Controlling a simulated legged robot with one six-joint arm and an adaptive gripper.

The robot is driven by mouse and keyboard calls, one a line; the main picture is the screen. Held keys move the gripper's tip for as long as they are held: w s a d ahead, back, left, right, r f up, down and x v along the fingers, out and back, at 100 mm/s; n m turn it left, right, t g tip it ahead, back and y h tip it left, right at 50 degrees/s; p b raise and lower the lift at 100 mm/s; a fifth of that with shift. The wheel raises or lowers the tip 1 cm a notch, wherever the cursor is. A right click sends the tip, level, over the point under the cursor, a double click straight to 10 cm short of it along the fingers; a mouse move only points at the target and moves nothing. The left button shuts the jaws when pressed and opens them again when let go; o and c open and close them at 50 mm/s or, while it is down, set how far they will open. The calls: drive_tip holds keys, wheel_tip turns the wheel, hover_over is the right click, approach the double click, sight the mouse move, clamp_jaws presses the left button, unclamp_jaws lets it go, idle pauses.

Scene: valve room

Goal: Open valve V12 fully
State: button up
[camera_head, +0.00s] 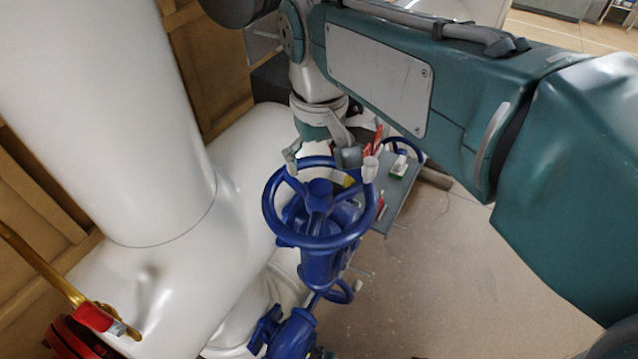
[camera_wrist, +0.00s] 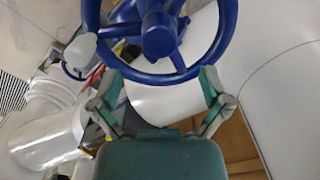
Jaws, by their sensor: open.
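A blue handwheel (camera_head: 319,190) with spokes and a central hub sits on a blue valve body (camera_head: 320,268) in the middle of the head view. No V12 tag is readable. My gripper (camera_head: 320,158) is open at the far side of the wheel, pointing down, with its fingers spread near the far rim. The wrist view shows the wheel (camera_wrist: 158,37) at the top, cut off by the frame edge. There the two fingertips of my gripper (camera_wrist: 161,82) lie left and right of the nearest rim section. I cannot tell whether they touch it.
Large white pipes (camera_head: 125,130) fill the left side. Another blue wheel (camera_head: 344,293) is lower down, and a further one (camera_head: 416,149) stands behind by a grey cart (camera_head: 400,195) with small items. A yellow lever with red parts (camera_head: 92,316) is lower left. Floor is clear lower right.

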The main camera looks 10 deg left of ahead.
sight(320, 186)
drive_tip(key=m, duration=0.7)
drive_tip(key=shift+m, duration=0.4)
drive_tip(key=m, duration=0.7)
drive_tip(key=shift+f, duration=0.1)
drive_tip(key=shift+f, duration=3.35)
